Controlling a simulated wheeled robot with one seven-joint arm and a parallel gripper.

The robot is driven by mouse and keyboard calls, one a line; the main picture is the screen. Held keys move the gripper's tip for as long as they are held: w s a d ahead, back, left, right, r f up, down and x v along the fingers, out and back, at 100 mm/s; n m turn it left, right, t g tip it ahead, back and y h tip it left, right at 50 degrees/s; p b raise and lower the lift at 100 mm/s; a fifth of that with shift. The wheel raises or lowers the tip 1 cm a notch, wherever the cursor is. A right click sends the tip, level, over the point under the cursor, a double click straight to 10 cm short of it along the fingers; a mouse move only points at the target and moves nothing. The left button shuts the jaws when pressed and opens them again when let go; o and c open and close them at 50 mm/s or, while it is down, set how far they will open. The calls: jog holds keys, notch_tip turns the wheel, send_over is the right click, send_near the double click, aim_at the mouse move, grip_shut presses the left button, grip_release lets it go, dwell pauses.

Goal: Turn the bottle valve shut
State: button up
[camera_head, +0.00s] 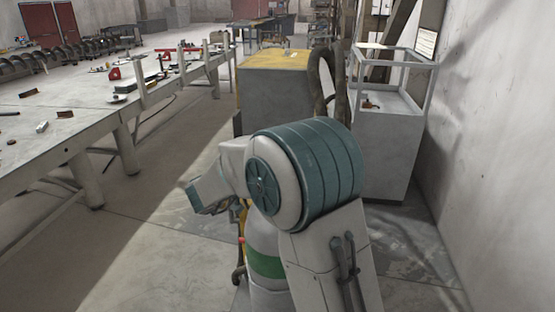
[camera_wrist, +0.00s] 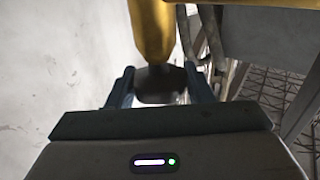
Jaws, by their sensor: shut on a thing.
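My gripper (camera_wrist: 159,74) shows in the wrist view with its two blue fingers on either side of a dark rounded knob, which looks like the valve (camera_wrist: 158,88). The fingers are shut on it. A yellow rounded body (camera_wrist: 152,30) rises right behind the knob. In the head view, a pale bottle with a green band (camera_head: 266,264) stands upright below my arm, partly covered by it.
A long workbench (camera_head: 60,130) with tools runs along the left. A grey cabinet with a yellow top (camera_head: 275,88) and a grey framed stand (camera_head: 385,150) are behind my arm. A wall (camera_head: 500,150) closes the right side. The floor between bench and arm is clear.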

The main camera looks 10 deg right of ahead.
dwell(0.3)
jog(key=o, duration=1)
jog(key=shift+r, duration=0.15)
jog(key=shift+r, duration=0.3)
notch_tip(320, 180, up, 3)
jog(key=shift+r, duration=0.1)
jog(key=s+d+r, duration=0.2)
jog(key=d, duration=0.1)
jog(key=s+d+r, duration=0.2)
jog(key=d, duration=0.1)
jog(key=s+d+r, duration=0.2)
jog(key=d+r, duration=0.1)
jog(key=d, duration=0.1)
jog(key=shift+b, duration=0.4)
